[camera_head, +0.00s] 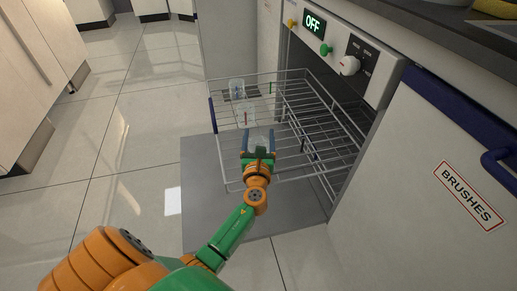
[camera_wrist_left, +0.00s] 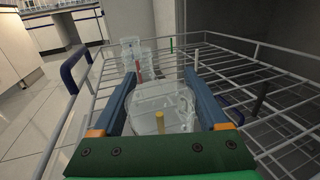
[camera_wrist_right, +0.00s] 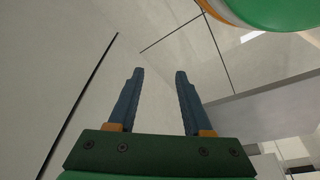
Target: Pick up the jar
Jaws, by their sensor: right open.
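A clear glass jar (camera_wrist_left: 160,107) stands between the two fingers of my left gripper (camera_wrist_left: 160,85) in the left wrist view. Its glass nearly fills the gap, and I cannot tell whether the fingers touch it. In the head view the jar (camera_head: 258,143) shows between the fingertips of my left gripper (camera_head: 259,140), over the front part of the wire rack (camera_head: 290,120). The jar's lower part is hidden by the gripper in the head view. My right gripper (camera_wrist_right: 159,75) is open and empty, with floor tiles beyond it.
Two more clear glass vessels stand on the rack farther back, one nearer (camera_head: 245,116) and one farther (camera_head: 237,88). A door marked BRUSHES (camera_head: 468,195) is at right. Open floor lies left.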

